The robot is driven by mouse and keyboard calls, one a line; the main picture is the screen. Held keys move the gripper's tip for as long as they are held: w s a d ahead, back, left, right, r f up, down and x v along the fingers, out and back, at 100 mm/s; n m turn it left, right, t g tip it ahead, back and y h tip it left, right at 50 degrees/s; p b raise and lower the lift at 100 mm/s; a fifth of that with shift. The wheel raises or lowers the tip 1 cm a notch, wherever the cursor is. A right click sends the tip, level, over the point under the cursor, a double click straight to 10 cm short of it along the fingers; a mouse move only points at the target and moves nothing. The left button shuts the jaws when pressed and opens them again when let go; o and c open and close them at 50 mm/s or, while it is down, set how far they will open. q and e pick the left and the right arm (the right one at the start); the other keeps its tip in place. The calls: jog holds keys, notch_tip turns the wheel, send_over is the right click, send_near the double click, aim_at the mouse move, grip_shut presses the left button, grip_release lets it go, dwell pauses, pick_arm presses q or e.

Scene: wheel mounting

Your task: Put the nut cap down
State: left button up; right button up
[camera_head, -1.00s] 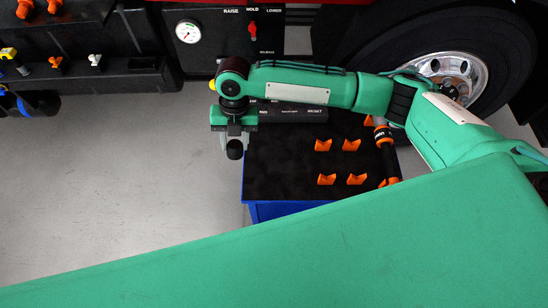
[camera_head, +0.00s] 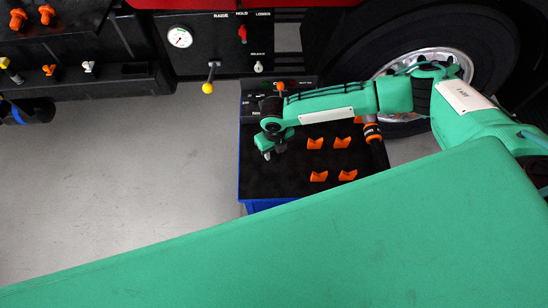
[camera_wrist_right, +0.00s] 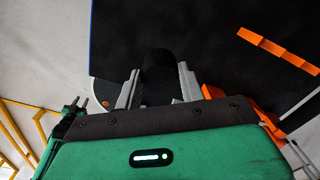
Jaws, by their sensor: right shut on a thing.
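My right gripper (camera_head: 268,154) is over the left part of a black-topped blue cart (camera_head: 258,186) in the head view. In the right wrist view its two grey fingers (camera_wrist_right: 158,88) are shut on the dark nut cap (camera_wrist_right: 158,68), which shows as a rounded black shape between them. The cap is hard to make out against the black cart top, and I cannot tell whether it touches the surface. My left gripper is not in view.
Several orange V-shaped holders (camera_head: 315,143) stand on the cart to the right of the gripper. A black and orange tool (camera_head: 373,133) is at the cart's right side. A truck wheel (camera_head: 432,62) and a control panel with a yellow-knobbed lever (camera_head: 208,87) are behind.

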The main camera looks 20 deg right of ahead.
aim_at(274, 151)
notch_tip(274, 151, down, 6)
jog(key=shift+f+p, duration=0.2)
jog(key=shift+p, duration=0.3)
jog(key=shift+f, duration=0.6)
jog(key=o, duration=1.1)
jog(key=shift+r, duration=0.1)
notch_tip(274, 151, up, 11)
jog(key=b, duration=0.3)
jog(key=shift+f, duration=0.2)
jog(key=shift+r, duration=0.65)
jog(key=shift+a, duration=0.1)
